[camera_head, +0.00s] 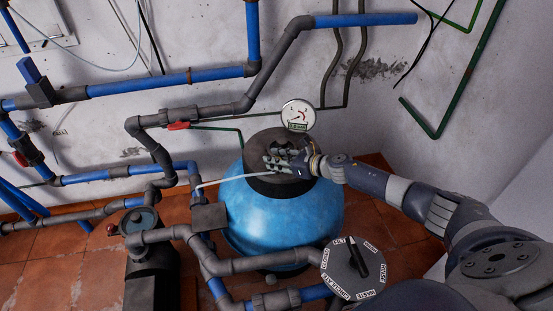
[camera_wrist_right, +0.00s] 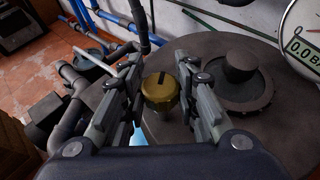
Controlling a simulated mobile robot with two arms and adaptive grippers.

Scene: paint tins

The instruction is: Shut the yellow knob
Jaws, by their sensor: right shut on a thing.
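The yellow knob (camera_wrist_right: 160,92) is brass-coloured with a dark slot or mark on top, and it stands on the dark lid of the blue tank. In the right wrist view it sits between the two fingers of my right gripper (camera_wrist_right: 158,100), which is shut on it. In the head view my right gripper (camera_head: 283,160) reaches in from the right over the tank lid, and the knob cannot be made out there behind the fingers. My left gripper is not in view.
The blue tank (camera_head: 270,220) has a pressure gauge (camera_head: 298,115) behind its lid. A labelled dial with a black handle (camera_head: 353,267) is in front. Blue and grey pipes crowd the left, with a red valve handle (camera_head: 178,126). Floor at right is clear.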

